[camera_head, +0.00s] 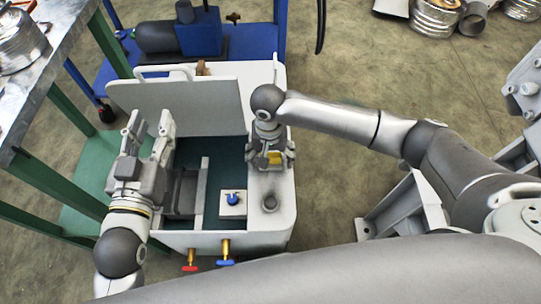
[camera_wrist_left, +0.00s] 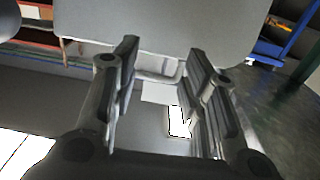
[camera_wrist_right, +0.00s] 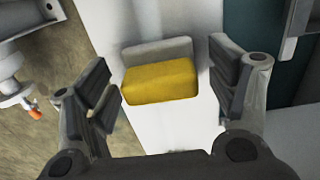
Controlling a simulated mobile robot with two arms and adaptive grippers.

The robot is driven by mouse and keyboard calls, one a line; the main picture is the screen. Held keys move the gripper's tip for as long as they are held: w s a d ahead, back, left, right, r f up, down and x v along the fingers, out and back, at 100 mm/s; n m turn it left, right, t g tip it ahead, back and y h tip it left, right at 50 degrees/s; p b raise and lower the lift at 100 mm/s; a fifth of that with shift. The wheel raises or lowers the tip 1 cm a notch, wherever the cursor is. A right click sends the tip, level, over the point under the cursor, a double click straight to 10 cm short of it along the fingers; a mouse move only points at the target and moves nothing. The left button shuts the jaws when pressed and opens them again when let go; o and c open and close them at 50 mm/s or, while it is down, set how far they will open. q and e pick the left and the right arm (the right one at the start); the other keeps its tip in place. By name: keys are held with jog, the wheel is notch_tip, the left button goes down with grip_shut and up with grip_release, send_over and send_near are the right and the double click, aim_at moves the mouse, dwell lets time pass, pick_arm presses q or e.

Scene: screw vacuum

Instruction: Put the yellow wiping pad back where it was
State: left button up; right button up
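The yellow wiping pad (camera_wrist_right: 160,82) lies in a shallow recess on the white rim (camera_wrist_right: 166,125) of the machine, between the spread fingers of my right gripper (camera_wrist_right: 165,85). Neither finger touches it in the right wrist view. In the head view the pad (camera_head: 275,158) shows partly below my right gripper (camera_head: 272,158), which points down over the right rim. My left gripper (camera_head: 150,135) is open and empty over the left side of the machine. In the left wrist view its fingers (camera_wrist_left: 160,85) are apart with nothing between them.
The machine's grey lid (camera_head: 180,108) stands open behind the dark green basin. Red and blue valves (camera_head: 225,255) stick out in front. A metal table (camera_head: 45,70) stands at left.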

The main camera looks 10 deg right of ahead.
aim_at(270, 155)
pick_arm(q)
jog(key=shift+r, duration=0.15)
pick_arm(e)
jog(key=shift+r, duration=0.1)
